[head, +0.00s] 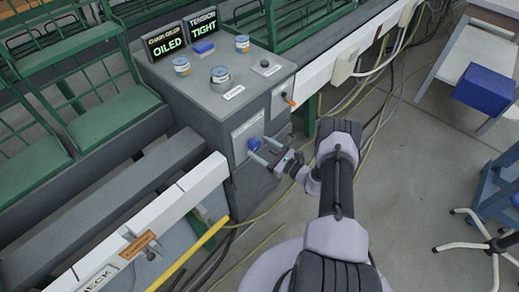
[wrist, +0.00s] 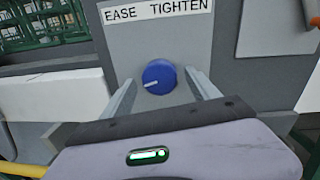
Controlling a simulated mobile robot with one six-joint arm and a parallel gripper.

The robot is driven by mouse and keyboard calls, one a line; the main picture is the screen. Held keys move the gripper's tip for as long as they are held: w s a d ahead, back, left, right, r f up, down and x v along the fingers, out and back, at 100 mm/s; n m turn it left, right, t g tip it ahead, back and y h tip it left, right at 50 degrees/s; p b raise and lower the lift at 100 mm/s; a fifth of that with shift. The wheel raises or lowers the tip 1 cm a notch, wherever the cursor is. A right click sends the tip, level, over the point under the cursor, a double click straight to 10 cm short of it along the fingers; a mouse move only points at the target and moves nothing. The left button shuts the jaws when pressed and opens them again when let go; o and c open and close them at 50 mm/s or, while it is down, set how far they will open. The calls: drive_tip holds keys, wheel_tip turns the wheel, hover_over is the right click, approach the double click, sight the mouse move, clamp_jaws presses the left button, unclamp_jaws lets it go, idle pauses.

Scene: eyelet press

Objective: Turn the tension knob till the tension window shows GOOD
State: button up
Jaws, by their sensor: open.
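The tension window (head: 204,31) sits at the back of the grey console and reads TIGHT. The blue tension knob (head: 254,144) is on the console's front panel. In the wrist view the knob (wrist: 159,77) has a light pointer mark toward its lower left, under a label (wrist: 157,10) reading EASE on the left and TIGHTEN on the right. My gripper (head: 262,151) is at the front panel, fingers toward the knob. In the wrist view my gripper (wrist: 163,84) is open, one finger on each side of the knob, with visible gaps.
A second window (head: 168,40) reads OILED. The grey console (head: 205,98) carries several small knobs or caps on top. Green racks (head: 115,117) stand at left. A yellow bar (head: 187,256) lies low at left. Yellow and grey cables (head: 375,105) run along the floor at right.

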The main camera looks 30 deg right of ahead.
drive_tip(key=shift+w+a, duration=0.2)
drive_tip(key=shift+w, duration=0.2)
drive_tip(key=c, duration=1.4)
drive_tip(key=shift+o, duration=0.2)
drive_tip(key=n, duration=0.3)
drive_tip(key=shift+n, duration=0.4)
drive_tip(key=shift+n+h+b, duration=0.3)
drive_tip(key=shift+n, duration=1.5)
drive_tip(key=shift+s+n, duration=0.1)
drive_tip(key=shift+n, duration=0.2)
